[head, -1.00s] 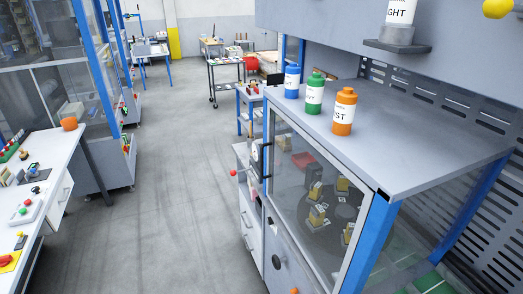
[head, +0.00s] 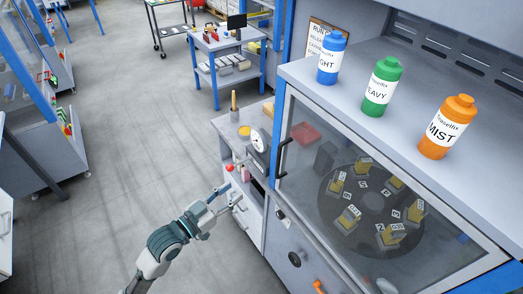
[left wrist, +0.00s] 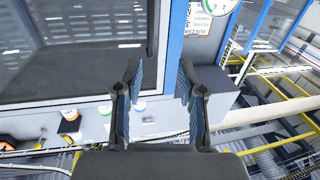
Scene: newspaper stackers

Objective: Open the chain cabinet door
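The cabinet door (head: 318,225) is a framed glass panel at the right of the head view, and it looks shut. A black handle (head: 283,157) stands on its left frame. Behind the glass is a dark round carousel with several yellow-topped blocks. My left gripper (head: 232,194) is open and empty, left of the door and apart from the handle. In the left wrist view its two fingers (left wrist: 160,92) are spread with nothing between them. A dark upright bar (left wrist: 152,28), perhaps the handle, shows beyond them. My right gripper is out of view.
Blue, green (head: 382,88) and orange bottles stand on the cabinet top. A gauge (head: 259,141) and a red knob (head: 230,168) are left of the door. An orange knob (head: 318,286) is below it. The floor (head: 120,150) at left is clear.

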